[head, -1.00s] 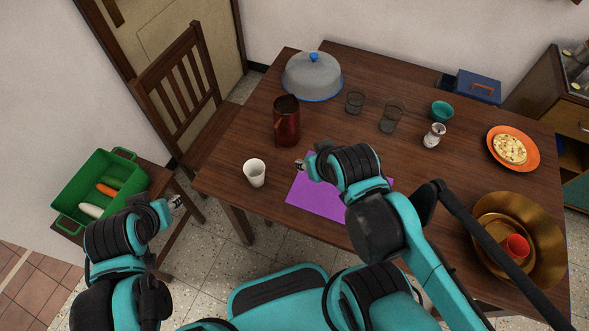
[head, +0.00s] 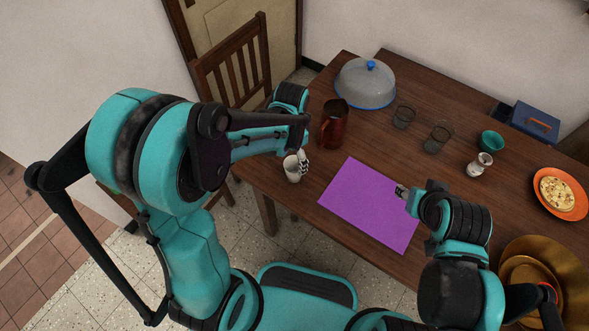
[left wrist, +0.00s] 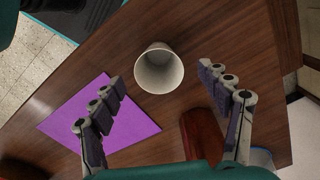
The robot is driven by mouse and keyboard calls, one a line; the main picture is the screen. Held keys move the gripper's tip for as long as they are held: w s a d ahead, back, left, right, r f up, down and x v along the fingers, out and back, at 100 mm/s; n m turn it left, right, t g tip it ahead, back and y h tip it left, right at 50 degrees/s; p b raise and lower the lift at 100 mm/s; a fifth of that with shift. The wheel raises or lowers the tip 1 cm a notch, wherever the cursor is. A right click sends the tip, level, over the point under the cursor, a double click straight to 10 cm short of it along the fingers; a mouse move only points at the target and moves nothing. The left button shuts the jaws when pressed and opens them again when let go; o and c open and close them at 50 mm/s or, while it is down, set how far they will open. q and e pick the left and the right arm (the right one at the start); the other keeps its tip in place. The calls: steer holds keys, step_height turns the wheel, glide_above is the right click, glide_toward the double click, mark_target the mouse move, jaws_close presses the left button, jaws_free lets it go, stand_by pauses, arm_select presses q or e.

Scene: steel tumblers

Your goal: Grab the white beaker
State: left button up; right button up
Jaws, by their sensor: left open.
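The white beaker (head: 291,172) stands upright near the left edge of the wooden table. My left gripper (head: 303,160) is above and beside it, reaching in from the left, partly covering it in the head view. In the left wrist view the beaker (left wrist: 159,72) appears mouth-up and empty, beyond and between the spread fingers of the left gripper (left wrist: 161,84). The fingers are open and hold nothing. My right gripper (head: 402,192) is over the right edge of the purple mat (head: 365,205), and its fingers are too small to judge.
A dark red pitcher (head: 335,124) stands close behind the beaker; it also shows in the left wrist view (left wrist: 203,135). A grey dome cover (head: 364,84), glasses (head: 404,117), a teal cup (head: 492,141) and a shaker (head: 480,164) stand farther off. A chair (head: 235,70) is behind the table's left end.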

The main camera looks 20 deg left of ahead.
mark_target(294, 171)
arm_select(q)
step_height(294, 171, down, 3)
steer(key=shift+f+b, duration=0.1)
steer(key=shift+b, duration=0.55)
steer(key=f+b, duration=0.2)
steer(key=f, duration=0.3)
steer(key=shift+w+d+b, duration=0.15)
steer(key=shift+d+b, duration=0.1)
steer(key=shift+b, duration=0.15)
steer(key=shift+r, duration=0.15)
steer(key=c, duration=1.3)
